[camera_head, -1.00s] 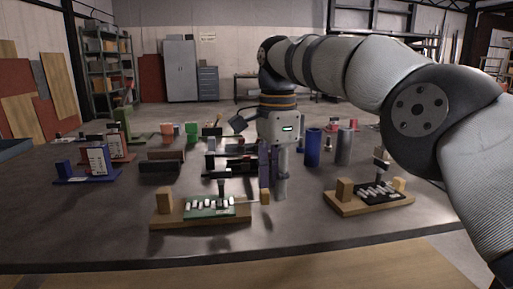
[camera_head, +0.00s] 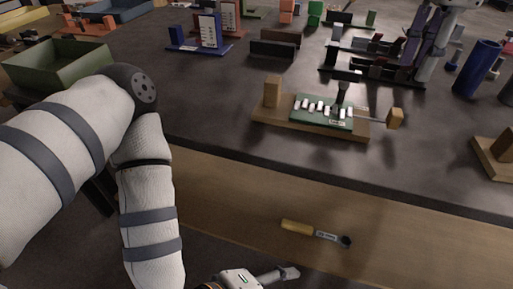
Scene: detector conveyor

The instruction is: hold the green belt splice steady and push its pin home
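The green belt splice (camera_head: 321,111) lies on a wooden base with a wooden block at its left end, with white links in a row and a dark upright post behind. A pin with a wooden grip (camera_head: 395,118) sticks out of its right side on a thin rod. My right gripper (camera_head: 417,66) points down beyond the splice, up and to its right, apart from it; its body is cut off by the top edge. My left gripper (camera_head: 288,273) is low at the bottom edge, well in front of the splice and partly cut off. Its finger opening is unclear.
A yellow-handled tool (camera_head: 297,226) lies on the wooden surface in front of the dark table. A blue cylinder (camera_head: 477,68) stands at right, near another wooden-based fixture (camera_head: 490,160). A green bin (camera_head: 58,65) is at left. Dark tabletop left of the splice is clear.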

